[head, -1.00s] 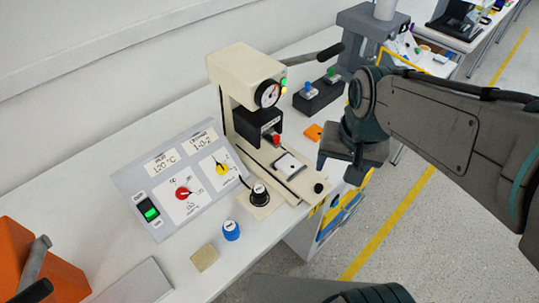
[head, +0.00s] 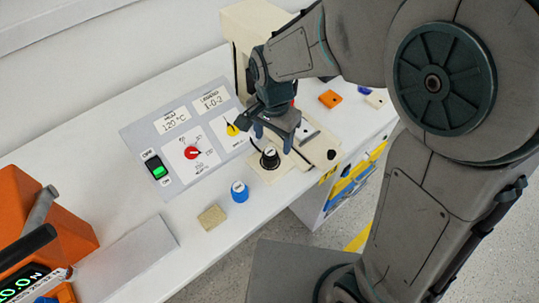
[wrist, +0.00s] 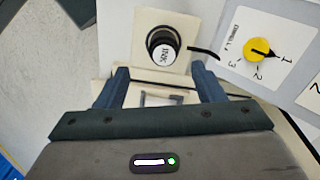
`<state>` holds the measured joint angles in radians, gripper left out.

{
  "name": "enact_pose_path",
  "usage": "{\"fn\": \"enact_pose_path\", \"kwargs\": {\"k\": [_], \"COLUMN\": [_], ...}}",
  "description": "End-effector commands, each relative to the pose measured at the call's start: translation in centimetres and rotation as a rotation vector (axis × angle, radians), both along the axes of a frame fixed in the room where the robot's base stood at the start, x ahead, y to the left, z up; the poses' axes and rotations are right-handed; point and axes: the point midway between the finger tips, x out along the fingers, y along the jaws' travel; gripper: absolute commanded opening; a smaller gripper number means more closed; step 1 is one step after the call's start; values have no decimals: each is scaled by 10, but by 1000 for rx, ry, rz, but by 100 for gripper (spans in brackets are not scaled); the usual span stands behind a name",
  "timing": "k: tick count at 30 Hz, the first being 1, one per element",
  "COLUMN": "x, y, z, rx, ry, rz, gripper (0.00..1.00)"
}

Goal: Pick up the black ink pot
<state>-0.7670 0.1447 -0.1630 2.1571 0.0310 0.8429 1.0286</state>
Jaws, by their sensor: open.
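The black ink pot (head: 270,158) stands upright on the cream base plate of the machine, with a white top. In the wrist view the ink pot (wrist: 163,48) shows from above, its round white top reading "INK". My gripper (head: 272,138) is open and empty, close above and behind the pot in the head view. In the wrist view my gripper's two blue fingers (wrist: 159,73) are spread, and the pot lies just beyond their tips, roughly centred between them. No contact with the pot shows.
A control panel (head: 178,125) with red and yellow knobs lies left of the pot. A blue pot (head: 239,191) and a tan block (head: 211,217) are nearby in front. The cream machine (head: 250,22) rises behind, partly hidden by my arm.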

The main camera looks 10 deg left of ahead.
Motion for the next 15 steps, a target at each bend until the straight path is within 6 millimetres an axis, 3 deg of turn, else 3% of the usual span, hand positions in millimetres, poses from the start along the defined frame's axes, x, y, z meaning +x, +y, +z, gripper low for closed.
{"fn": "enact_pose_path", "kwargs": {"k": [8,15], "x": [0,0], "y": [1,6], "z": [-23,-57], "rx": [0,-2], "ry": [1,2], "rz": [-2,-2], "gripper": [62,62]}}
